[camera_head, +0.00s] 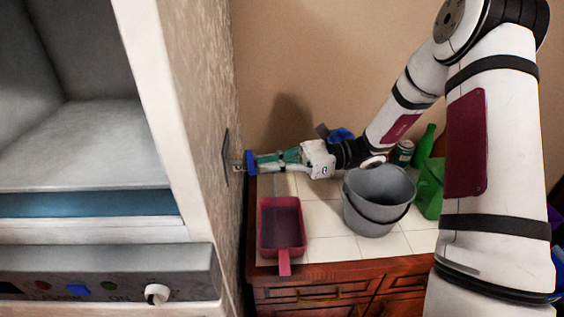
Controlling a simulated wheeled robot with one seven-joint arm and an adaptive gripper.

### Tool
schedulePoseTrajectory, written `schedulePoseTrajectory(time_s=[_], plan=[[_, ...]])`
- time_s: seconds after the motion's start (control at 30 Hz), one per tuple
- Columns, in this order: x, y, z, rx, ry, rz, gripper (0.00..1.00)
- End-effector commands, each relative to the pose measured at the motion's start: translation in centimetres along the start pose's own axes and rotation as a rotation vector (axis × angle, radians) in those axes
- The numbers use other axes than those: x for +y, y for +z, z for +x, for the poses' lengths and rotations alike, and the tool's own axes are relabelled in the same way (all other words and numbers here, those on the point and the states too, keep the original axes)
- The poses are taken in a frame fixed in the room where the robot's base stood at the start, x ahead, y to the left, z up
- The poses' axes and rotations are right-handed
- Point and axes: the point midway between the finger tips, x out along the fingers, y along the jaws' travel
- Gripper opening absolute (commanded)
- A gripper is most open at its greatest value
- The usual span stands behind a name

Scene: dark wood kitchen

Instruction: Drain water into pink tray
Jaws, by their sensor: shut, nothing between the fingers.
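A pink tray (269,248) with a short handle at its front lies on the white tiled counter. A grey bucket (372,215) with a dark handle stands upright to its right; its inside looks grey and I cannot make out any water. My gripper (243,164) reaches left above and behind the tray, beside the side wall of the tall unit. It is shut and empty. Its tips are close to a dark flat plate (226,157) on that wall; I cannot tell whether they touch it.
A tall unit with a knob (157,294) fills the left side. Tiles between tray and bucket are clear.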

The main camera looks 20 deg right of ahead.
Motion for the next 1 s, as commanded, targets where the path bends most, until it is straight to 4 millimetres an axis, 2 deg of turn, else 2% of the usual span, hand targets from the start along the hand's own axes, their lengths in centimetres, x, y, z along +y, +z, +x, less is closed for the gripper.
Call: schedulePoseTrajectory(time_s=[0.33,0.57,1.0], plan=[[0.0,0.0,0.2,0.0,0.001,0.0,0.0],[0.6,0.1,2.0,-0.002,0.003,0.001,0.0],[0.9,0.1,1.8,-0.003,0.012,0.002,0.0]])
